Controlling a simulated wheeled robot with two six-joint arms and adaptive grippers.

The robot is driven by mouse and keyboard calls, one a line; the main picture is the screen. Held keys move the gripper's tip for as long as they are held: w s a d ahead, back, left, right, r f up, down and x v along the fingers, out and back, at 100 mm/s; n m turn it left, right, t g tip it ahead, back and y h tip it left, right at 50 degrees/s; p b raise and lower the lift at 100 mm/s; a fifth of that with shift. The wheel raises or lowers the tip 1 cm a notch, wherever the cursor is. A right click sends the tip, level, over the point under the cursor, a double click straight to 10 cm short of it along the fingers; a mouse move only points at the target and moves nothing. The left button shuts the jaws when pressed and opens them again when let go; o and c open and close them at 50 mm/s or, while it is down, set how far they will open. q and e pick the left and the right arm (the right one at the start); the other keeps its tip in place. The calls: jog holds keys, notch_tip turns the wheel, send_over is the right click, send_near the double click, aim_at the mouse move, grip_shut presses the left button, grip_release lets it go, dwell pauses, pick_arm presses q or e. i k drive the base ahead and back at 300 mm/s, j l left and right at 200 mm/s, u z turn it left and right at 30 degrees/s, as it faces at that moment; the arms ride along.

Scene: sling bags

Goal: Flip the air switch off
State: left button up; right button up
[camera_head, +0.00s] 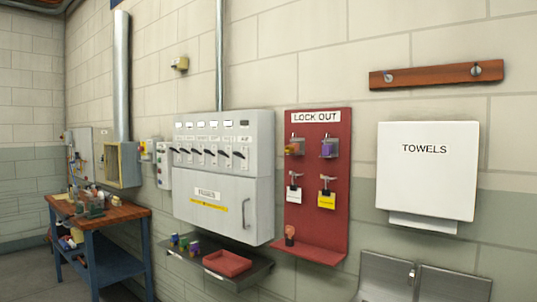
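A grey switch panel (222,124) is mounted on the wall at the centre left of the head view. It carries a row of several black lever switches (239,154), each under a small white label. The label text is too small to read, so I cannot tell which switch is the air switch. The levers look tilted at similar angles. Below them is a grey box door marked FUSES (209,192), with a handle on its right side. Neither of my grippers shows in this view.
A red LOCK OUT board (321,160) with padlocks and tags hangs right of the panel. A white towel dispenser (427,181) is at right. A cluttered workbench (124,214) stands at left.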

aim_at(237, 153)
jog(key=i+j+z, duration=0.25)
jog(key=j+z, duration=0.25)
jog(key=j, duration=0.2)
jog(key=i+j+z, duration=0.25)
jog(key=j, duration=0.15)
jog(key=j+z, duration=0.25)
jog(key=j, duration=0.15)
